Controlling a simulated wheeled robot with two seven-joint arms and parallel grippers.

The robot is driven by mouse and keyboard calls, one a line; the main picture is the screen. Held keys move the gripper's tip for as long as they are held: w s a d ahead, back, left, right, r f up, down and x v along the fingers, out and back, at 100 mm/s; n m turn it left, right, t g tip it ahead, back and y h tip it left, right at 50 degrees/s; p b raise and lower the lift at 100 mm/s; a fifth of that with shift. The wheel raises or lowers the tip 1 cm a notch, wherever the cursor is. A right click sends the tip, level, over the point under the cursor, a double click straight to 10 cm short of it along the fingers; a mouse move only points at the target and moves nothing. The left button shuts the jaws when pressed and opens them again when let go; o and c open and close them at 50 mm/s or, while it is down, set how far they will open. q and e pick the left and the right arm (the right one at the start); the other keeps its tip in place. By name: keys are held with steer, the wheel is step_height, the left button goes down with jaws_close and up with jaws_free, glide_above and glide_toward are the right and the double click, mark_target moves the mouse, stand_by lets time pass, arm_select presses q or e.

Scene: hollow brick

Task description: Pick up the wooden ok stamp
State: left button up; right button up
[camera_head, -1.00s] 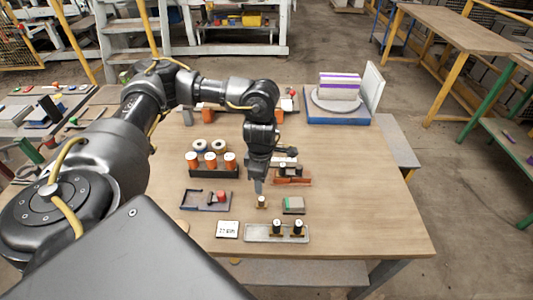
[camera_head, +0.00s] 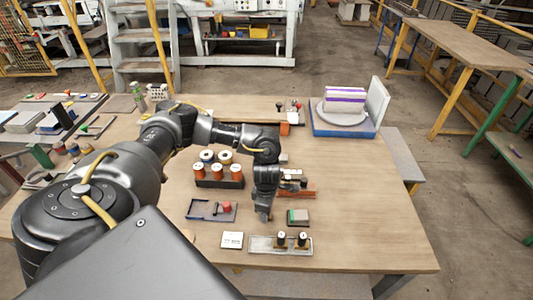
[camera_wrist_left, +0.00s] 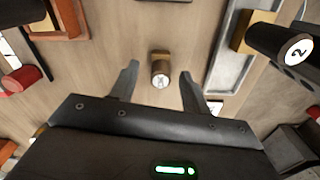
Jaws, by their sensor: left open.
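A small stamp (camera_wrist_left: 160,68) with a tan wooden body and a pale round top stands on the wooden table (camera_head: 350,190). The mark on its top is too blurred to read. In the wrist view it stands between the two spread fingers of my left gripper (camera_wrist_left: 159,76), with clear space on both sides. In the head view the left gripper (camera_head: 265,213) points down at the table and hides the stamp. The left gripper is open and empty. My right gripper is in neither view.
A grey tray (camera_head: 260,244) with two black-handled stamps (camera_head: 281,237) lies in front. A white card (camera_head: 232,240), a green-topped block (camera_head: 298,216) and a dark tray (camera_head: 198,209) are nearby. Orange spools (camera_head: 218,171) stand behind.

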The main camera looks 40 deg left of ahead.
arm_select(q)
steer(key=shift+f, duration=0.4)
jaws_close()
steer(key=shift+r, duration=0.1)
steer(key=shift+r, duration=0.55)
steer(key=s+d+r+b, duration=0.1)
steer(key=s+d+r, duration=0.8)
steer(key=s+r, duration=0.1)
steer(key=shift+s+r, duration=0.35)
steer(key=shift+r, duration=0.5)
